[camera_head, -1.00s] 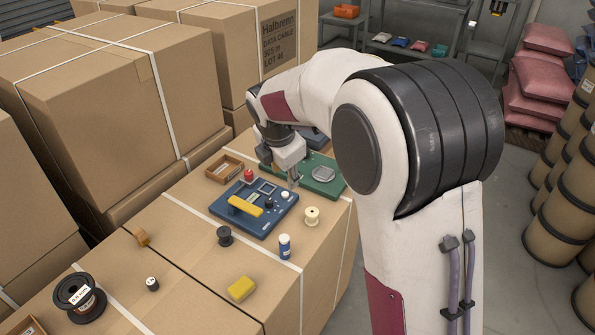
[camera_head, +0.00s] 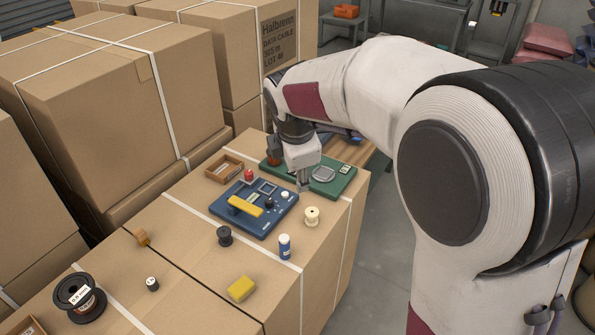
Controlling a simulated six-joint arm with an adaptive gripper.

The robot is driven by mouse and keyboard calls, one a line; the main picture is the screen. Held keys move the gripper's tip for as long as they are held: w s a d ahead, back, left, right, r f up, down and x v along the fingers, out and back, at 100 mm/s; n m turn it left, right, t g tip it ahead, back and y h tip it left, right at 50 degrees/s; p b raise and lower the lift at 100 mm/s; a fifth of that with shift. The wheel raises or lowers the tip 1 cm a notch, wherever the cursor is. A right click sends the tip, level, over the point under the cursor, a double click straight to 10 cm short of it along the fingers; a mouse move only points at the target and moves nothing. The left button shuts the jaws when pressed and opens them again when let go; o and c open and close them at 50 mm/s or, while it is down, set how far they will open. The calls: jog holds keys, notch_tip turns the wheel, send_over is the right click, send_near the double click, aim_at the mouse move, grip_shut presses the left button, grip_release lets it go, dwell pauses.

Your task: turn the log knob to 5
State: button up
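A blue panel (camera_head: 247,225) lies on the cardboard box top. My gripper (camera_head: 304,187) points down near the panel's right corner, to the right of the white knob. It seems apart from the knob. Its fingers are too small to tell open from shut.
A green board (camera_head: 341,183) lies behind the panel, close to my gripper. A wooden tray (camera_head: 224,168), a cream spool (camera_head: 312,216), a dark spool (camera_head: 225,236), a blue bottle (camera_head: 285,247) and a yellow block (camera_head: 241,289) surround the panel. Tall cartons (camera_head: 120,110) rise at left.

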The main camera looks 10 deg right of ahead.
jog(key=shift+d+f, duration=0.1)
jog(key=w+d+f+m+g+y, duration=0.15)
jog(key=w+f+m, duration=0.4)
jog(key=f, duration=0.85)
jog(key=w+a+f+m+y, duration=0.2)
jog(key=w+a+m, duration=0.2)
jog(key=w, duration=0.5)
jog(key=shift+w+a+f+m, duration=0.15)
jog(key=shift+w+f+m, duration=0.15)
jog(key=shift+m, duration=0.85)
jog(key=shift+t+y, duration=0.25)
jog(key=shift+f, duration=0.1)
